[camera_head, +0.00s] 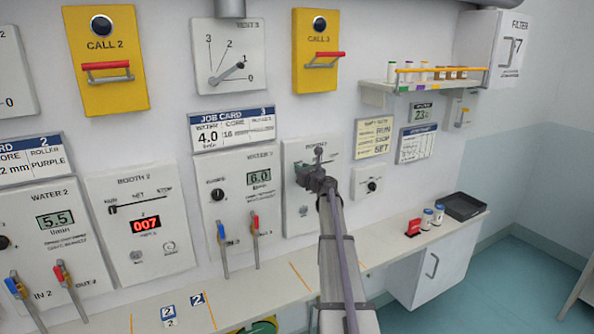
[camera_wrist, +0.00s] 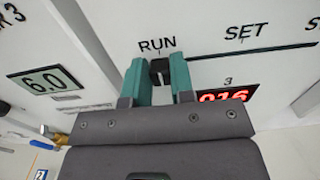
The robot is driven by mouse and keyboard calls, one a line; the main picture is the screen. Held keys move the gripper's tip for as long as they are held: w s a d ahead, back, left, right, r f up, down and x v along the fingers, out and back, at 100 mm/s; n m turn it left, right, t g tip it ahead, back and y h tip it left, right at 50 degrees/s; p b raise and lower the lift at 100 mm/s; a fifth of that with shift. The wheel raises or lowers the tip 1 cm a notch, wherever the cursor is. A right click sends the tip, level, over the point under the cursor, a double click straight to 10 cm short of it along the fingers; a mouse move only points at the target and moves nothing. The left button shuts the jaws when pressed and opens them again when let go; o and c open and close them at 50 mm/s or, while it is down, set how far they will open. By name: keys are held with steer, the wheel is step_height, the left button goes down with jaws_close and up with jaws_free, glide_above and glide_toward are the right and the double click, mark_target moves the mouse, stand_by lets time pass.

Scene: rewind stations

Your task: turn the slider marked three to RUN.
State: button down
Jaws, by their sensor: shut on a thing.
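The slider marked three has a small black knob (camera_wrist: 160,65), which stands directly below the word RUN at the left end of its dark slot in the wrist view. The words SET and part of another label lie further right. My gripper (camera_wrist: 161,80) has its two green fingers on either side of the knob, shut on it. A red display (camera_wrist: 224,96) under a small 3 shows 016, partly hidden by my gripper. In the head view the booth panel (camera_head: 294,152) is mostly covered by my gripper (camera_head: 318,170) and arm.
The water panel (camera_head: 229,182) reading 6.0 is just left, with blue and red valve handles below. The booth 2 panel (camera_head: 170,185) is further left. A small knob box (camera_head: 371,184) is at right. A narrow shelf (camera_head: 385,242) runs below, holding small bottles and a black tray (camera_head: 464,207).

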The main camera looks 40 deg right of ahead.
steer(key=c, duration=1)
jaws_free()
steer(key=shift+a, duration=0.25)
steer(key=shift+o, duration=0.2)
steer(key=s+a, duration=0.1)
steer(key=s, duration=0.9)
steer(key=shift+s+a, duration=0.3)
steer(key=shift+a, duration=0.1)
